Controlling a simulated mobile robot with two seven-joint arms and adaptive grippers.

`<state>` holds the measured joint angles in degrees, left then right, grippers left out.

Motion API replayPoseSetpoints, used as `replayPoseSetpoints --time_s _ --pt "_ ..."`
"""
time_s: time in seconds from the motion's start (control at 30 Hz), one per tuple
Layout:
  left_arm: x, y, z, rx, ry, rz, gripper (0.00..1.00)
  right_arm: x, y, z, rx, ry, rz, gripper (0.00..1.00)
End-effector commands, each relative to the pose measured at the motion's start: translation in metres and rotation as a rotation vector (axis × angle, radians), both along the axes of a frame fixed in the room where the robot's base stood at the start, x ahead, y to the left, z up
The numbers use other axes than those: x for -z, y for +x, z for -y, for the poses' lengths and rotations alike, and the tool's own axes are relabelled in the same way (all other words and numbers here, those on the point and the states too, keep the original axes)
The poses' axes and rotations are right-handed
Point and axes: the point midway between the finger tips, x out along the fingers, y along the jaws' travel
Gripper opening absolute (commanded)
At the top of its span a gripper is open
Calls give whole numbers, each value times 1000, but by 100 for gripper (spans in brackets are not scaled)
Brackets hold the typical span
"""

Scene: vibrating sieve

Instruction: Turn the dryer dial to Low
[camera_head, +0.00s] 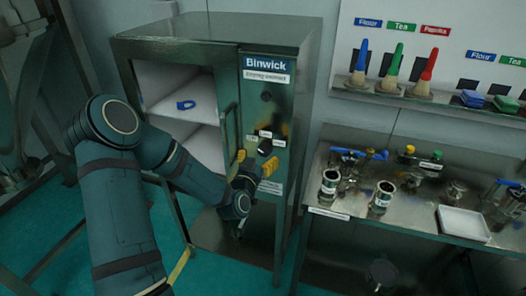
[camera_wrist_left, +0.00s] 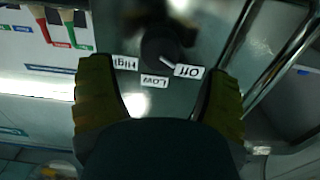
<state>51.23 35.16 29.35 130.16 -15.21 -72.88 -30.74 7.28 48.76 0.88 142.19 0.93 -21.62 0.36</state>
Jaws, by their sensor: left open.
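The dryer (camera_head: 180,50) is a metal cabinet marked "Binwick" with a control panel on its right. The dark round dial (camera_head: 265,147) sits on that panel and also shows in the left wrist view (camera_wrist_left: 157,45). Its white pointer mark is toward the Off label (camera_wrist_left: 189,71). The Low label (camera_wrist_left: 154,81) is below the dial there and the High label (camera_wrist_left: 125,63) is at its left. My left gripper (camera_head: 257,172) is open with yellow fingers, just below the dial in the head view. In the left wrist view its fingers stand either side of the labels, apart from the dial.
The dryer's left compartment is open, with a blue item (camera_head: 186,104) on its shelf (camera_head: 165,95). A metal table (camera_head: 340,160) with jars stands at right. Brushes (camera_head: 393,75) stand on a wall shelf (camera_head: 430,102) above it.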

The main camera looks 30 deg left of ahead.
Motion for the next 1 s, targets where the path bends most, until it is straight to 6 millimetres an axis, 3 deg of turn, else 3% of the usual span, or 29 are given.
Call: replayPoseSetpoints --time_s 0.23,0.63,0.67,0.83,1.0 --pt "0 30 -7 0 -1 0 78 -2 1 0 0 0 1 47" --pt "0 36 -9 0 0 0 78 -2 1 0 2 0 2 47" --pt "0 36 -9 1 0 0 71 -2 1 0 1 0 1 47" --pt "0 36 -9 1 0 0 12 -2 1 0 1 0 1 47" --pt "0 36 -9 0 0 1 7 -2 1 0 0 0 1 47"
